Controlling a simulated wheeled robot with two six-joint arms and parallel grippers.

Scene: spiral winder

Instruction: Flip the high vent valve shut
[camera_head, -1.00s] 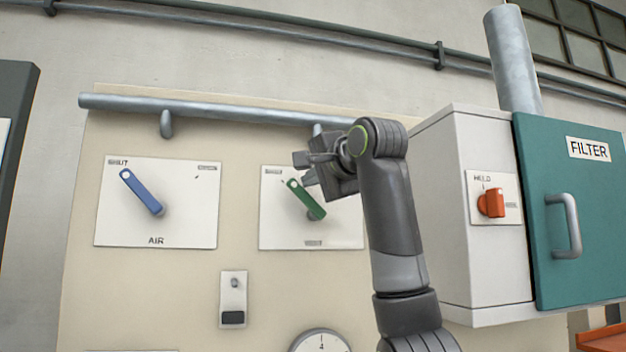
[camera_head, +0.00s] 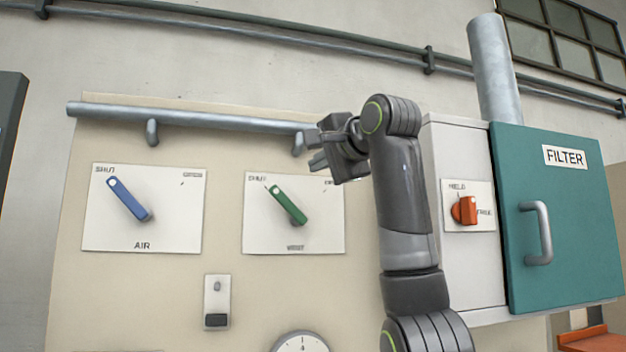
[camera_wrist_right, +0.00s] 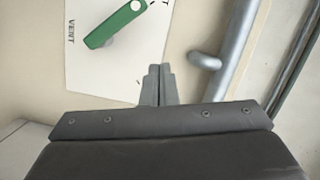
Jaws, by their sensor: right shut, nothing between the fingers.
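The vent valve is a green lever (camera_head: 287,205) on a white plate (camera_head: 325,232) marked VENT in the head view. Its free end tilts up and left, toward the SHUT label at the plate's upper left. The green lever also shows at the upper left of the right wrist view (camera_wrist_right: 117,24). My right gripper (camera_head: 316,150) is up and right of the lever, clear of it. Its fingers (camera_wrist_right: 157,85) are shut and empty in the right wrist view, beside the plate's edge. My left gripper is not in view.
A blue lever (camera_head: 130,199) on the AIR plate sits to the left. A grey pipe rail (camera_head: 190,116) runs above both plates, close to my right gripper. On the right are an orange knob (camera_head: 465,210) and a teal FILTER door (camera_head: 545,240) with a protruding handle.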

